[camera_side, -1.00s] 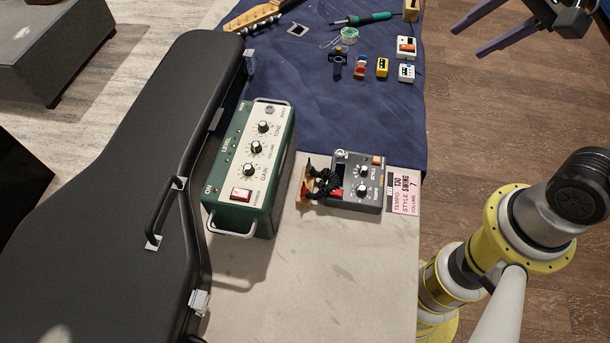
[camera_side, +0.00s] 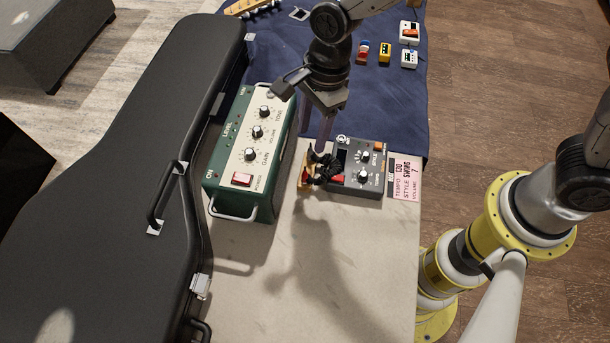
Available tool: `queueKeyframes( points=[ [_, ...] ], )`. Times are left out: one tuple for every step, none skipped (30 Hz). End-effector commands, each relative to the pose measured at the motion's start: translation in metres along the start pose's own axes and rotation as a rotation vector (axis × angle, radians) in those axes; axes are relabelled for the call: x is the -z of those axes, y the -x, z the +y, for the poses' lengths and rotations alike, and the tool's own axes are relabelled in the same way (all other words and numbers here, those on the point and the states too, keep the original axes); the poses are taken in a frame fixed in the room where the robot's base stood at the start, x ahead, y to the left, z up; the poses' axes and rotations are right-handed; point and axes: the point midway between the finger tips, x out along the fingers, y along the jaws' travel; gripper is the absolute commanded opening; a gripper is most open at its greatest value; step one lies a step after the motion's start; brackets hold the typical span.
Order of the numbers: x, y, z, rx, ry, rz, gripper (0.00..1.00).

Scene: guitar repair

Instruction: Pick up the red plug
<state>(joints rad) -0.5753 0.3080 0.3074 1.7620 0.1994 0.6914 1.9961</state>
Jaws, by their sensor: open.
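A small wooden block (camera_side: 303,184) stands on the pale bench top, just left of the dark drum-machine box (camera_side: 370,157). A small red piece (camera_side: 305,176) at the block looks like the red plug, partly hidden by black plugs and cable (camera_side: 322,166). Another red patch (camera_side: 338,178) shows at the left edge of the box; I cannot tell whether it is a button. My gripper (camera_side: 315,138) is open, its purple fingers pointing down just above and behind the black cables. I see nothing between the fingers, and the gap to the plug is hard to judge.
A green amplifier (camera_side: 243,160) stands close to the left of the block. A black guitar case (camera_side: 130,170) lies farther left. A pink note card (camera_side: 405,178) is right of the box. Small pedals (camera_side: 384,53) sit on the blue cloth (camera_side: 405,110). The front bench is clear.

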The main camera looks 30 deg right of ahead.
Motion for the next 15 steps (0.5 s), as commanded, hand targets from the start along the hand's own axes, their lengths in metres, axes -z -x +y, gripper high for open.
queueKeyframes(
  points=[
    [0.001,-0.012,0.002,-0.007,-0.001,0.004,0.53],
    [0.001,-0.017,0.002,-0.006,-0.001,0.004,0.53],
    [0.001,-0.025,0.002,-0.006,-0.001,0.004,0.53],
    [0.001,-0.031,0.002,-0.005,-0.001,0.004,0.53],
    [0.002,-0.037,0.002,-0.006,-0.001,0.004,0.53],
    [0.002,-0.044,0.002,-0.005,-0.001,0.004,0.53],
    [0.002,-0.049,0.002,-0.005,-0.001,0.004,0.53],
    [0.001,-0.053,0.001,-0.004,-0.001,0.003,0.53],
    [0.001,-0.058,0.001,-0.003,-0.001,0.002,0.53],
    [0.001,-0.061,0.001,-0.003,-0.001,0.002,0.53],
    [0.001,-0.064,0.001,-0.002,-0.001,0.002,0.53],
    [0.001,-0.066,0.001,-0.001,-0.001,0.002,0.53],
    [0.001,-0.068,0.001,-0.001,-0.001,0.002,0.53],
    [0.001,-0.069,0.001,-0.001,-0.001,0.002,0.53],
    [0.001,-0.071,0.001,-0.001,-0.001,0.002,0.53]
  ],
)
